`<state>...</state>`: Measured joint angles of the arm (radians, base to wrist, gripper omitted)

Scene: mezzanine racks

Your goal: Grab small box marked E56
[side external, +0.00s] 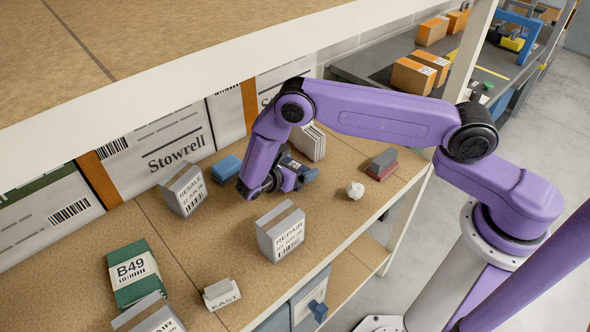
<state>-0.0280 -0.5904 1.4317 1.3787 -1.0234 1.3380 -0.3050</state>
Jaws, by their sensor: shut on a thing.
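My gripper (297,174) is low over the shelf board (200,245), beside the white stack. It is shut on a small dark blue-grey box (291,163), mostly hidden by the fingers and wrist. A pale patch shows on that box, but I cannot read a marking on it. No E56 marking is readable anywhere in view. I cannot tell whether the held box touches the shelf.
Grey boxes marked REPAIR (281,232) and RESALE (184,190), a green B49 box (132,272), a blue box (226,168), an EAST sign (221,294), a crumpled white ball (355,189) and a red-grey item (382,164) stand around. An upper shelf (200,60) overhangs.

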